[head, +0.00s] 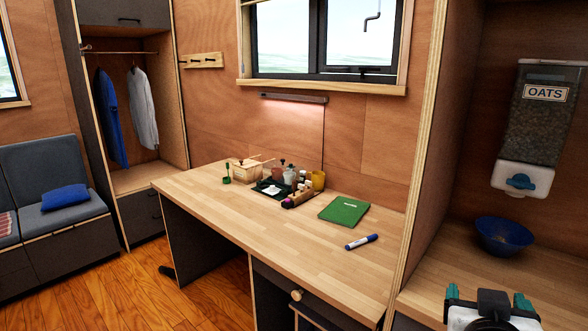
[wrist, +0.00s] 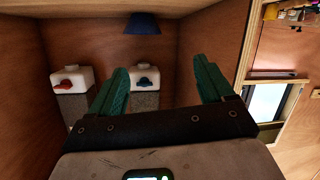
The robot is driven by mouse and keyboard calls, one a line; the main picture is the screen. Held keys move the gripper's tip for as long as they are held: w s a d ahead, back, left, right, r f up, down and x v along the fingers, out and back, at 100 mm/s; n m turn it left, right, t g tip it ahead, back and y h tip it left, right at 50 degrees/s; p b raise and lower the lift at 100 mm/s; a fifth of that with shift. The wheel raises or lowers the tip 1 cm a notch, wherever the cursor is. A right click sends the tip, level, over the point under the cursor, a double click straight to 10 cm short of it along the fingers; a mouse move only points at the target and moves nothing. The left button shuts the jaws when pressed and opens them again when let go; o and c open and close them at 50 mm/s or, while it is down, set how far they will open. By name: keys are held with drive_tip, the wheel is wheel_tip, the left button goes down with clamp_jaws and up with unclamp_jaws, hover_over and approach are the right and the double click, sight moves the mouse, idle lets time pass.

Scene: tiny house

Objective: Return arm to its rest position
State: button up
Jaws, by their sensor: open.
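My gripper (head: 488,297) shows at the lower right of the head view, in front of the right-hand counter and below the blue bowl in the picture. In the wrist view its two teal fingers (wrist: 161,66) are spread wide apart with nothing between them. Only the end of my arm shows in the head view; the rest of it is out of view.
A blue bowl (head: 503,236) stands on the counter (head: 445,270) under an oats dispenser (head: 543,115). A partition (head: 425,140) separates this nook from the desk (head: 220,205), which holds a green book (head: 344,210), a marker (head: 361,241) and several small items. Wooden floor (head: 110,290) is clear at left.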

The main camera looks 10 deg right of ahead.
drive_tip(key=s+f+n+g+y+p, duration=0.2)
drive_tip(key=s+f+y, duration=0.1)
drive_tip(key=f, duration=0.4)
drive_tip(key=s+f+n+g+y+p, duration=0.2)
drive_tip(key=s+f, duration=0.1)
drive_tip(key=f, duration=0.5)
drive_tip(key=s+a+f+n+g+y+p, duration=0.1)
drive_tip(key=s+a+f+g+y+p, duration=0.1)
drive_tip(key=s+f, duration=0.3)
drive_tip(key=s+a+f+n+g+y+p, duration=0.1)
drive_tip(key=s+a+f+g+y, duration=0.2)
drive_tip(key=s+f, duration=0.3)
drive_tip(key=s+a, duration=0.1)
drive_tip(key=s, duration=0.3)
drive_tip(key=shift+a+p, duration=0.25)
drive_tip(key=shift+p, duration=0.1)
